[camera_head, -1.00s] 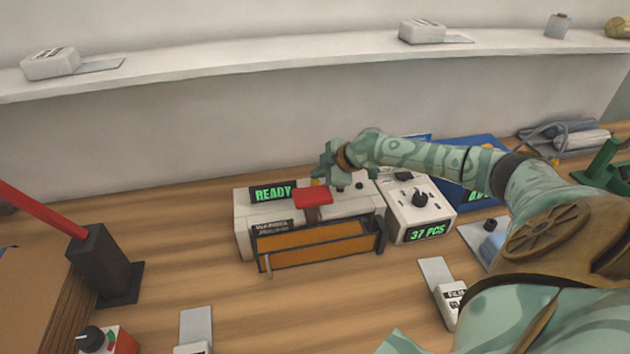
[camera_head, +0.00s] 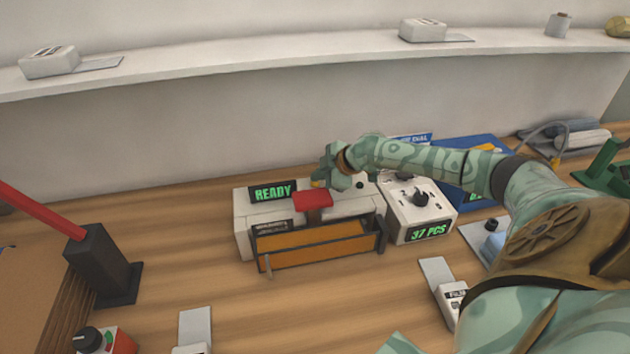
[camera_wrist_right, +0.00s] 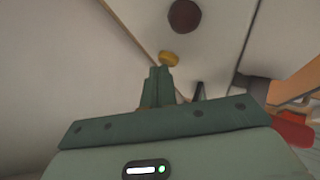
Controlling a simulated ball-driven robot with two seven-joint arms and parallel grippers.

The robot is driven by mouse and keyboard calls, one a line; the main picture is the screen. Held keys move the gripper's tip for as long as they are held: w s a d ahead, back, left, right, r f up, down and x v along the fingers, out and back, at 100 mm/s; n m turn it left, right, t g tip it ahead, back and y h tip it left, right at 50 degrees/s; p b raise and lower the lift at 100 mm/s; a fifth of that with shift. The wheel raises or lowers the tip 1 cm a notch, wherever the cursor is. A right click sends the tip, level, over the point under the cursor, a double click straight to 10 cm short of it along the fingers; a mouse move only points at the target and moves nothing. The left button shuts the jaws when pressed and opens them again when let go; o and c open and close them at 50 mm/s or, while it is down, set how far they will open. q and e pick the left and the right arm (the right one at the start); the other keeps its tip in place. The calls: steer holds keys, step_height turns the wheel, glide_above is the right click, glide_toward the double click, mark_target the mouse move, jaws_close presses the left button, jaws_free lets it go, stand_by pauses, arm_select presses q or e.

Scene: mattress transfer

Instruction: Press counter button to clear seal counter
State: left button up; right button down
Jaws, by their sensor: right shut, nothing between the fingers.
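My right gripper (camera_head: 322,178) is shut and empty, low over the sealer's back, just behind the red handle. In the right wrist view its fingertips (camera_wrist_right: 160,72) point at a small yellow button (camera_wrist_right: 169,58), very close; contact is unclear. A dark round knob (camera_wrist_right: 184,16) lies beyond. My left gripper is out of view.
A black post with a red lever (camera_head: 95,262) stands at left. A small white device (camera_head: 452,303) lies in front of the counter box. The wood between is mostly clear.

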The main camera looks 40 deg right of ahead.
mark_target(319, 184)
steer(key=shift+a+f, duration=0.1)
steer(key=shift+f, duration=0.35)
stand_by(0.4)
steer(key=shift+r+p, duration=0.85)
steer(key=shift+r, duration=0.5)
step_height(319, 184, up, 5)
steer(key=p, duration=0.4)
stand_by(0.3)
